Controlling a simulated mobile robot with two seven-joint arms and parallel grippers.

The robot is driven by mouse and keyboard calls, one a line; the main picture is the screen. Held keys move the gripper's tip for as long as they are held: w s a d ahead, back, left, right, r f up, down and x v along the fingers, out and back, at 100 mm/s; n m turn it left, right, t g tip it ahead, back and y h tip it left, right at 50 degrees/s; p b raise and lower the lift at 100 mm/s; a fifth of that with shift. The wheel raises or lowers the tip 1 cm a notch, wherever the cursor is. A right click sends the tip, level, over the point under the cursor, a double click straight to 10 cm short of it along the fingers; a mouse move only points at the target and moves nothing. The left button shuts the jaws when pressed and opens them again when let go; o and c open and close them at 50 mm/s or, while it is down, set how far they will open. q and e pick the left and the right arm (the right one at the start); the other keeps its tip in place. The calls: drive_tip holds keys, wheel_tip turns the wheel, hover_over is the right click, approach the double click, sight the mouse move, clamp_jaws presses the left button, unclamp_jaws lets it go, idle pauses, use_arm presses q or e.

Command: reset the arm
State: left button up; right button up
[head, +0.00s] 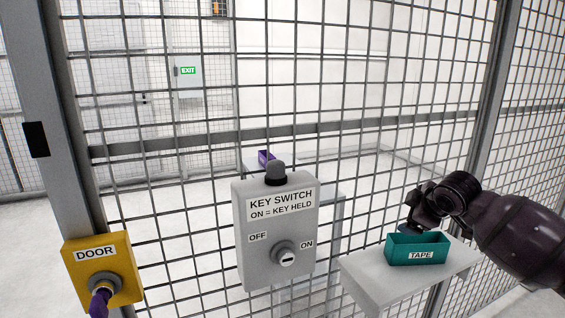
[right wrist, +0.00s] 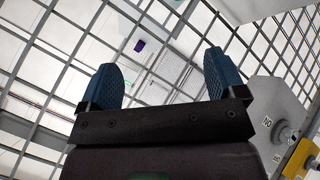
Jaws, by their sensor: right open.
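My right arm comes in from the right edge in the head view. Its gripper (head: 412,222) is just above and behind the teal tape bin, partly hidden by the wrist. In the right wrist view the two blue fingers (right wrist: 163,78) stand wide apart with nothing between them, and the mesh lies beyond. My left gripper is not in view. The grey key switch box (head: 247,268) hangs on the mesh left of my right gripper; its round switch (head: 285,254) sits between the OFF and ON labels. The box also shows at the right of the wrist view (right wrist: 265,92).
A yellow door box (head: 126,268) holds a purple-handled item (head: 100,302) at lower left. The teal tape bin (head: 415,250) stands on a pale shelf (head: 375,283). Wire mesh (head: 180,190) spans the front. A purple object (head: 266,157) lies on a table behind it.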

drive_tip(key=s+a+f+m+t+y, duration=0.2)
drive_tip(key=s+a+f+t, duration=0.15)
drive_tip(key=s+f, duration=0.3)
drive_tip(key=s+a+f+m+t+y, duration=0.1)
drive_tip(key=s+a+f+m+t, duration=0.15)
drive_tip(key=s+a+f, duration=0.35)
drive_tip(key=s+d+f+m+g+h, duration=0.2)
drive_tip(key=s+f+m, duration=0.1)
drive_tip(key=s+f, duration=0.7)
drive_tip(key=s+d+f+m+g+h, duration=0.2)
drive_tip(key=s+f, duration=0.9)
drive_tip(key=s, duration=0.7)
drive_tip(key=shift+s+d+f+m, duration=0.25)
drive_tip(key=shift+d+m, duration=0.35)
drive_tip(key=shift+m, duration=0.45)
